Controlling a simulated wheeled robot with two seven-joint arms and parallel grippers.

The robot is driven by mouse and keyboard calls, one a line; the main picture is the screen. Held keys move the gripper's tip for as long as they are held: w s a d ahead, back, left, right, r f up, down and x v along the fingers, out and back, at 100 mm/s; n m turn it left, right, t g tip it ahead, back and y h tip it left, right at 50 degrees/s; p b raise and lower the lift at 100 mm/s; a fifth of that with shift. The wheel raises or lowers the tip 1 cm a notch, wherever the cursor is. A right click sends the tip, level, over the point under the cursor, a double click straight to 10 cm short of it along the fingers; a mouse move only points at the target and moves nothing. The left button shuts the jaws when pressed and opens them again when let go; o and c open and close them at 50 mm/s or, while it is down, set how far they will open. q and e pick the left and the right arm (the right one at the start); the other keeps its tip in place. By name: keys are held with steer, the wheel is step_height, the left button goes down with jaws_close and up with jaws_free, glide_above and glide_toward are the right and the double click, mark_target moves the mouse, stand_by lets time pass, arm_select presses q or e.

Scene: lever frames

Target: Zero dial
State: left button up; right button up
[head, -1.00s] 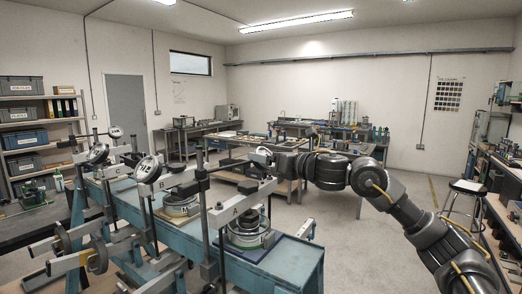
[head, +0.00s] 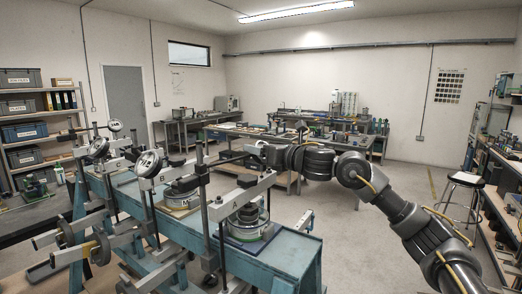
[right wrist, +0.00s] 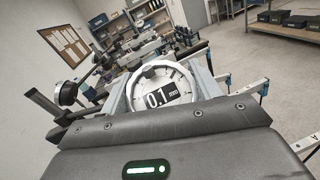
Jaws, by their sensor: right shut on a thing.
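In the right wrist view a round white dial (right wrist: 160,92) marked "0.1 mm" sits between the two fingers of my right gripper (right wrist: 160,78). The fingers are shut on its rim, one on each side. The lower part of the face is hidden behind the gripper body, and I cannot make out the needle clearly. In the head view the right gripper (head: 260,150) is above the lever frame marked A (head: 241,201), and the dial there is mostly hidden. My left gripper is out of view.
More dials show at the left, one on the frame marked B (head: 150,163) and another farther back (head: 98,148). The blue bench (head: 285,262) carries the frames, with upright posts close to the gripper. A stool (head: 464,195) stands at the right. Open floor lies between.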

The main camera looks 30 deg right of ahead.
steer(key=m+h, duration=0.2)
steer(key=shift+d+m+p, duration=0.1)
steer(key=shift+m+p, duration=0.2)
steer(key=shift+m, duration=0.1)
steer(key=shift+m+h, duration=0.4)
steer(key=o, duration=1)
steer(key=shift+f, duration=0.1)
steer(key=shift+d, duration=0.1)
steer(key=b+v, duration=0.3)
steer(key=v, duration=0.7)
steer(key=shift+s, duration=0.35)
